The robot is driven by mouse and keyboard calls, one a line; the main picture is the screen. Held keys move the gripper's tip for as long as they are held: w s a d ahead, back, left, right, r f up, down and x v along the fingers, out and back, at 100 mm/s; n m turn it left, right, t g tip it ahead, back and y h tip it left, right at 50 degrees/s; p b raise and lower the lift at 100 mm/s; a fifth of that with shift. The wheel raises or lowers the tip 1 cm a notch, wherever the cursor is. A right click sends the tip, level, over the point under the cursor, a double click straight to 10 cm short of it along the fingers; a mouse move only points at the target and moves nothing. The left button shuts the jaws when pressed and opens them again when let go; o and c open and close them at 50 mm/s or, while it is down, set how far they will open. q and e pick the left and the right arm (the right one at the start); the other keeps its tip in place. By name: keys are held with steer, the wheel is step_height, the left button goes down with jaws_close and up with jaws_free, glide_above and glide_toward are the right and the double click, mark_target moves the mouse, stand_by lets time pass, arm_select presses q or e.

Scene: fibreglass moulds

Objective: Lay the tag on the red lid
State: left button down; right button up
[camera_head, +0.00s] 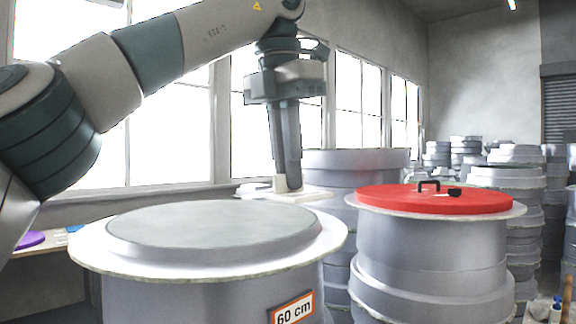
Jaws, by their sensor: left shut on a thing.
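The red lid (410,201) lies flat on top of a grey mould at the right of the head view. It has a black handle (428,184) and a small black piece (454,192) on it. My left gripper (288,186) points down, left of the lid and behind the near mould. It is shut on a pale flat piece with a small raised block (302,195), which looks like the tag. The tag is apart from the lid, and the fingers hide part of it. My right gripper is not in view.
A large grey mould (215,222) with a wide pale rim and a "60 cm" label (293,308) stands at the front. Another mould (355,160) stands behind the gap. Several stacked moulds fill the back right. A bench with a purple disc (30,239) is at the left.

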mark_target(281, 187)
arm_select(q)
steer(key=shift+s+a+f, duration=0.1)
steer(key=shift+s+f, duration=0.05)
steer(key=shift+s, duration=0.15)
steer(key=shift+f, duration=0.25)
steer(key=shift+w+a+f+m, duration=0.15)
steer(key=shift+w+f+m, duration=0.15)
steer(key=shift+f, duration=0.1)
steer(key=shift+w+a+f, duration=0.1)
steer(key=shift+w+f, duration=0.15)
steer(key=shift+f, duration=0.25)
steer(key=shift+s+a+f+m, duration=0.15)
steer(key=shift+s+f+m, duration=0.05)
steer(key=shift+f+m, duration=0.1)
steer(key=s+a+f+m, duration=0.5)
steer(key=f+m, duration=0.3)
steer(key=f, duration=1.4)
steer(key=s+a+f+m+g, duration=0.1)
steer(key=s+a+f+m, duration=0.4)
steer(key=f, duration=1.6)
steer(key=s+a+f+m+g+y, duration=0.1)
steer(key=s+a+f+m, duration=0.5)
steer(key=f, duration=1.6)
steer(key=a+m, duration=0.3)
steer(key=m, duration=0.3)
steer(key=shift+f+m, duration=0.35)
steer(key=shift+m, duration=0.05)
